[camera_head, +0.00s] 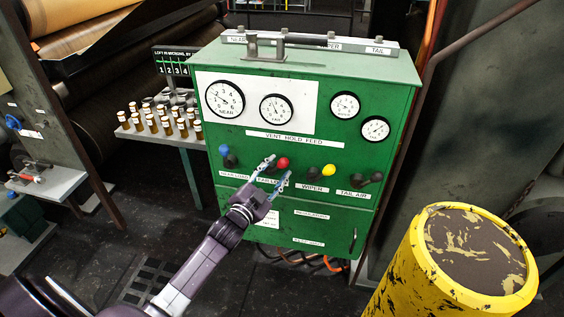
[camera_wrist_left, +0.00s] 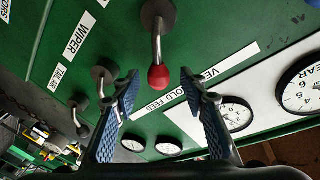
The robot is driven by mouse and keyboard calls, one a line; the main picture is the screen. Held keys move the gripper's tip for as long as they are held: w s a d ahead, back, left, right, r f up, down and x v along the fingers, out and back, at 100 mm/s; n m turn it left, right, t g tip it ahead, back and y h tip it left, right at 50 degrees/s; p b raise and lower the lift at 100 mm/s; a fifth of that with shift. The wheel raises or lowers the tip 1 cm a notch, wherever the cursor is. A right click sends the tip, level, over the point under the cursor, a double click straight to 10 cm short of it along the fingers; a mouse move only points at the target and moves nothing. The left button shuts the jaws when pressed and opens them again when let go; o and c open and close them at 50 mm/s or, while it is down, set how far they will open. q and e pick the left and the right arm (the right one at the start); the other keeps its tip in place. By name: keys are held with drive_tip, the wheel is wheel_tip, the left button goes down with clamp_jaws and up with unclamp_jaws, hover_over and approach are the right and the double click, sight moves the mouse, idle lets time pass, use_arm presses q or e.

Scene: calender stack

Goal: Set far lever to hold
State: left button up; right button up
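The red-knobbed lever (camera_head: 283,162) is second from left on the green cabinet's front, above a label I read as far load. Its knob leans up and somewhat right, toward the "VENT HOLD FEED" label (camera_head: 291,138). My left gripper (camera_head: 273,174) is open in front of it, fingers toward the panel, partly covering the lever's base. In the left wrist view, the red knob (camera_wrist_left: 159,78) shows between the open fingertips (camera_wrist_left: 162,88), beyond them, with no visible contact. My right gripper is not in view.
Neighbouring levers have a blue knob (camera_head: 224,149), a yellow knob (camera_head: 329,170) and a black knob (camera_head: 376,178). Gauges sit above on the cabinet (camera_head: 350,75). A yellow drum (camera_head: 395,280) stands at right; a table of small bottles (camera_head: 180,141) stands at left.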

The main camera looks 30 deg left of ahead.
sight(280, 167)
use_arm(q)
drive_tip(key=shift+w+d, duration=0.15)
drive_tip(key=shift+w, duration=1.6)
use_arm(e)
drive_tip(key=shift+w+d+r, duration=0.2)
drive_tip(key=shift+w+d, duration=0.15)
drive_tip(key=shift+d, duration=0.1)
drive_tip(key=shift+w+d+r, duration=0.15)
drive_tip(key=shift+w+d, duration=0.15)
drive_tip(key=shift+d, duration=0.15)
use_arm(q)
drive_tip(key=c, duration=1.1)
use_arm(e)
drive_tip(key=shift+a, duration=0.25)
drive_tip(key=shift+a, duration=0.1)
